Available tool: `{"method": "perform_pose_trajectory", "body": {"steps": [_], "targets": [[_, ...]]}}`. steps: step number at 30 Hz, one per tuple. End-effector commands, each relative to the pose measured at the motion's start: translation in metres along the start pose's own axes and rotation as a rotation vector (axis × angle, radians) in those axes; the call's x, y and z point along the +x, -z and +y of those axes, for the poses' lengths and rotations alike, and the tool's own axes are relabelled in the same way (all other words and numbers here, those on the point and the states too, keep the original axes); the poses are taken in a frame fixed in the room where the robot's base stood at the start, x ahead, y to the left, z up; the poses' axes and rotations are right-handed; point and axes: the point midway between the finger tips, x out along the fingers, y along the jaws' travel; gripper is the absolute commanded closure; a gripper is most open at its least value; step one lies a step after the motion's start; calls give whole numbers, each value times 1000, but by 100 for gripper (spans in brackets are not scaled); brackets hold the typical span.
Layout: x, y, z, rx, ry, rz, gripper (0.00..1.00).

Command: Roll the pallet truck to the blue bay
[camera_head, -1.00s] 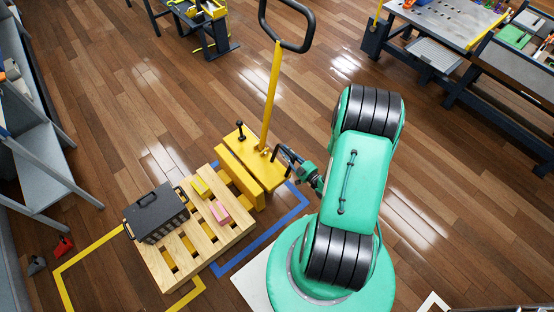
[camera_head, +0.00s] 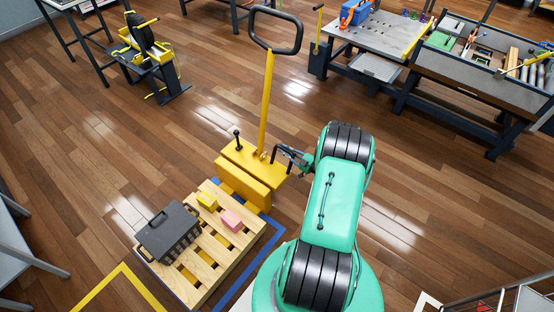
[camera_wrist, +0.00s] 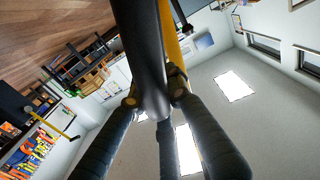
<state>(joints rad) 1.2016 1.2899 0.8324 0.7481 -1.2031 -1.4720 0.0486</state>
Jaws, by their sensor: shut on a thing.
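The yellow pallet truck (camera_head: 246,178) stands upright, its tall yellow handle (camera_head: 267,100) ending in a black loop. A wooden pallet (camera_head: 222,244) sits at its fork side, bearing a dark grey case (camera_head: 168,233), a yellow block (camera_head: 207,201) and a pink block (camera_head: 231,220). My gripper (camera_head: 283,153) is shut on a dark bar at the truck's right side. In the wrist view the fingers close around this black bar (camera_wrist: 148,60).
A yellow floor outline (camera_head: 122,268) lies at lower left. Workbenches (camera_head: 370,45) stand at upper right, and a dark stand (camera_head: 150,75) at upper left. Open wooden floor lies left and right of the truck.

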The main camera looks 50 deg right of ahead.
Motion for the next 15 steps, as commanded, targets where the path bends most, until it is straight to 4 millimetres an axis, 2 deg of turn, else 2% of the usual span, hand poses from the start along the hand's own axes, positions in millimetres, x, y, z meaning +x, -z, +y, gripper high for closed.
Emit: {"method": "perform_pose_trajectory", "body": {"steps": [1,7,15], "targets": [[-3,-8,4,6,0,-8,100],[-2,-13,26,9,3,-8,100],[-2,-15,36,8,1,-9,100]]}}
